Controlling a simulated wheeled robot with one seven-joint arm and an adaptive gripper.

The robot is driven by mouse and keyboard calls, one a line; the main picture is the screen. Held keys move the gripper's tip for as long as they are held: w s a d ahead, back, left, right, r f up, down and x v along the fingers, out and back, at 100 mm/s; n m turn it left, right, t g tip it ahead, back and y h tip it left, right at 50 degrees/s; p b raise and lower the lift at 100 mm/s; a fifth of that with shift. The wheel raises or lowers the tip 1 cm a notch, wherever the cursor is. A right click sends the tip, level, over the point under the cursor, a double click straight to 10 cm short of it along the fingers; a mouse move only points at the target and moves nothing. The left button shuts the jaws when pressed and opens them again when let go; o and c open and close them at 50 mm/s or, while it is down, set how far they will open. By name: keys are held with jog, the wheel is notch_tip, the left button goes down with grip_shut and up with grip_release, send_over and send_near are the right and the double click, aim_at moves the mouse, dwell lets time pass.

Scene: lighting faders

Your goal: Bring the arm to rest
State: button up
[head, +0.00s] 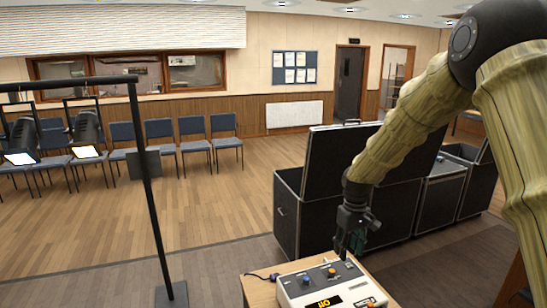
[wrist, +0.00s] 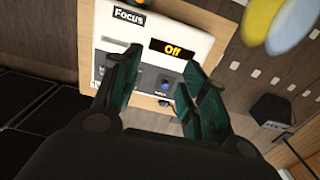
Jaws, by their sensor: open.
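My gripper (head: 350,243) hangs from my arm on the right of the head view, pointing down just above and behind a white control box. In the wrist view my gripper (wrist: 160,85) has its two dark green fingers apart with nothing between them. The control box (head: 318,275) sits on a small wooden table (head: 262,292) and has blue and orange knobs. In the wrist view the box (wrist: 185,22) shows a "Focus" label and a display reading "Off". Part of its panel is hidden behind my fingers.
Large black cases (head: 300,215) stand open behind the table. A black stand (head: 150,190) rises at the left. Blue chairs (head: 192,130) line the back wall. A dark box (wrist: 270,112) shows at the right of the wrist view. Wooden floor (head: 215,205) is clear in the middle.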

jog(key=s+f+m+b, duration=0.15)
jog(key=s+f, duration=0.35)
jog(key=f, duration=0.5)
jog(key=s+a+f+b, duration=0.1)
jog(key=s+f+b, duration=0.1)
jog(key=s+f, duration=0.65)
jog(key=s+f+b, duration=0.2)
jog(key=s+f, duration=0.1)
jog(key=f, duration=1)
jog(key=s+f+m+b, duration=0.1)
jog(key=s+f+b, duration=0.1)
jog(key=s+f, duration=0.4)
jog(key=s+f+m+b, duration=0.1)
jog(key=s+f+b, duration=0.2)
jog(key=s, duration=1.2)
jog(key=s+d+f+m+b, duration=0.1)
jog(key=s+f+b, duration=0.1)
jog(key=s+f, duration=0.7)
jog(key=shift+s, duration=1.1)
